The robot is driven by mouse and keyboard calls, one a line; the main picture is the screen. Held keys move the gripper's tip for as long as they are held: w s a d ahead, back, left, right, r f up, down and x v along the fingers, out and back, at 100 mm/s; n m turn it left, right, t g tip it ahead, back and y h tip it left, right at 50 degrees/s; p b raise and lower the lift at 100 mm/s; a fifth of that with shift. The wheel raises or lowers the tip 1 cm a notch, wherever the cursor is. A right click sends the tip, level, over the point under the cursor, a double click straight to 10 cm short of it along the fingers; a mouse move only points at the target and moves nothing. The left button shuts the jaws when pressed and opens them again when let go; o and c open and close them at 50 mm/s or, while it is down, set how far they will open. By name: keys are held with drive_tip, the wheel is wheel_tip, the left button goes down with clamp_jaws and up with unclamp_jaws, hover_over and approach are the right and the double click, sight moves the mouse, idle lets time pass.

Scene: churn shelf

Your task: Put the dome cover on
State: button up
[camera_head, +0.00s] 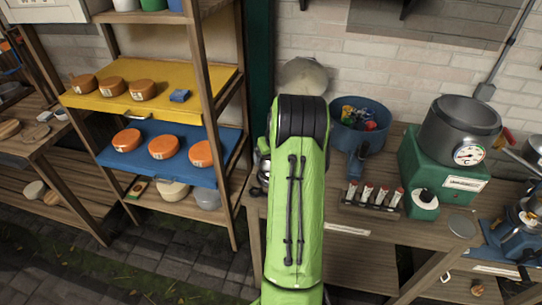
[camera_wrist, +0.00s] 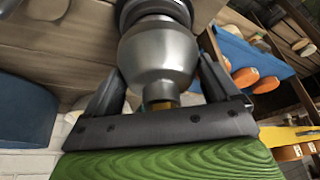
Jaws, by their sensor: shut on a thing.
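In the wrist view a smooth grey metal dome-shaped piece (camera_wrist: 158,52), which I take to be the dome cover, sits between the two dark fingers of my gripper (camera_wrist: 161,72). Its narrow neck points toward the gripper's palm, and a darker ringed part shows at its far side. I cannot tell whether that part is joined to it or only touching. My gripper is shut on the metal piece. In the head view my green arm hides the gripper and most of what it holds; a little dark metal shows at the arm's left edge.
Right of my arm, the wooden bench holds a blue pot (camera_head: 359,138) with colourful items, a rack of small bottles (camera_head: 371,196), and a green scale (camera_head: 440,168) under a grey pot (camera_head: 460,125). A pale round disc (camera_head: 303,76) leans on the wall. Shelves with orange cheeses (camera_head: 163,147) stand left.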

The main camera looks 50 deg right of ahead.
drive_tip(key=shift+f+b, duration=0.85)
drive_tip(key=shift+f, duration=0.25)
drive_tip(key=o, duration=1)
drive_tip(key=shift+c, duration=0.2)
drive_tip(key=shift+r+p, duration=2.85)
drive_tip(key=shift+r, duration=1.25)
drive_tip(key=shift+f, duration=0.1)
